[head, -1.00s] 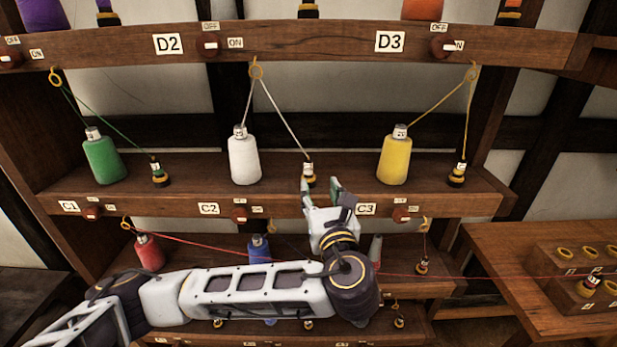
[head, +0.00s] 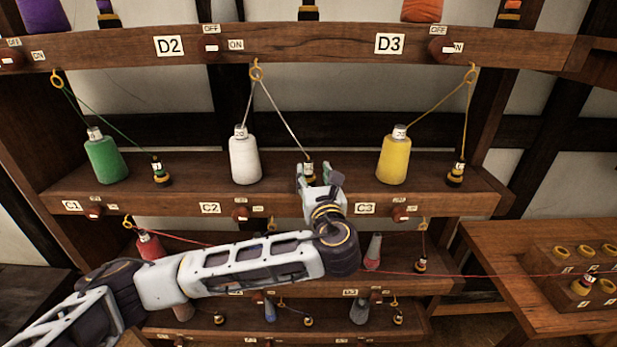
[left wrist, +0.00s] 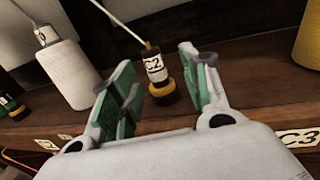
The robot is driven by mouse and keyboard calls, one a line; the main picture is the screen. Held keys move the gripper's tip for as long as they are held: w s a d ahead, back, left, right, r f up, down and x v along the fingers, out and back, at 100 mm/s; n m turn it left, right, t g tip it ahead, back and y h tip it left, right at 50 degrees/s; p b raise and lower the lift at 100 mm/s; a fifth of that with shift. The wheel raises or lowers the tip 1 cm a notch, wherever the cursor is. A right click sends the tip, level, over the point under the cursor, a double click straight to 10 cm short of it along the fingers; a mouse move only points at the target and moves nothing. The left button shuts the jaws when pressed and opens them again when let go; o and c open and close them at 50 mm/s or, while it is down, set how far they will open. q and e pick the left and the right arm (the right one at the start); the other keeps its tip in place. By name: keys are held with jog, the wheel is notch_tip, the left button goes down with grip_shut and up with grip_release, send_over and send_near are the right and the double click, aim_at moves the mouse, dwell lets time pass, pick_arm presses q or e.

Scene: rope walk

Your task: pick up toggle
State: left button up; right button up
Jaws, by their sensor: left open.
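The toggle (head: 309,173) is a small upright black and yellow peg with a white label, which reads C2 in the left wrist view (left wrist: 156,68). It stands in a dark and yellow seat on the middle shelf, with a white thread rising from its top. My left gripper (head: 318,177) is open right in front of it, its green-padded fingers pointing toward the shelf. In the left wrist view the toggle appears between the two spread fingers (left wrist: 160,88), near their tips. The head view hides part of the toggle's lower end behind the fingers. My right gripper is not in view.
A white spool (head: 244,158) stands left of the toggle and a yellow spool (head: 393,158) right of it. The white thread runs up to a ring (head: 256,71). A red thread (head: 470,275) crosses low to the right block. Red switch knobs line the shelf edge.

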aim_at(309, 170)
pick_arm(q)
jog(key=shift+w+a+f+p, duration=0.1)
jog(key=shift+w+a+p, duration=0.15)
jog(key=shift+w, duration=0.45)
jog(key=shift+w+a+r+p, duration=0.1)
jog(key=shift+w+a+p, duration=0.1)
jog(key=shift+w, duration=0.5)
jog(key=shift+w+a+f+p, duration=0.1)
jog(key=shift+w+a+p, duration=0.15)
jog(key=shift+w, duration=0.9)
jog(key=shift+c, duration=0.3)
jog(key=shift+f, duration=0.1)
grip_shut()
